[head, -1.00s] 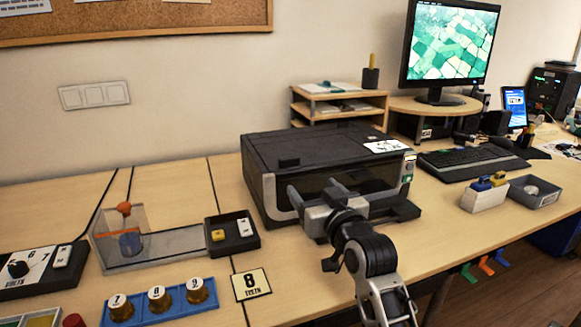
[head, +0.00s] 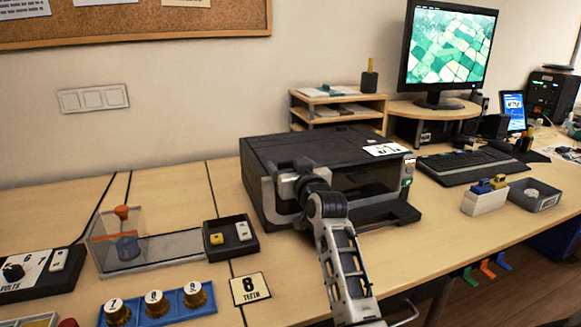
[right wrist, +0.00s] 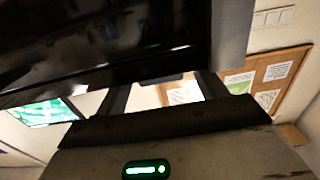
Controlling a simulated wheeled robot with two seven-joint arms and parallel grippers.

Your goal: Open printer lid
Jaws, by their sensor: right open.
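The printer (head: 345,150) is a dark box with grey front edges, standing on the desk. Its lid (head: 310,143) is flat and shut on top. My right gripper (head: 285,172) is open at the upper left of the printer's front, where it covers the lid's small front tab. In the right wrist view the two fingers of my right gripper (right wrist: 162,84) stand apart. A small dark piece, which looks like the lid tab (right wrist: 160,78), shows between them. Whether the fingers touch it I cannot tell. My left gripper is out of view.
A clear box with an orange knob (head: 122,212), a black switch tray (head: 231,235) and a blue rack of knobs (head: 158,303) lie left of the printer. A keyboard (head: 472,163) and small bins (head: 535,194) are to the right. A shelf (head: 338,105) stands behind.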

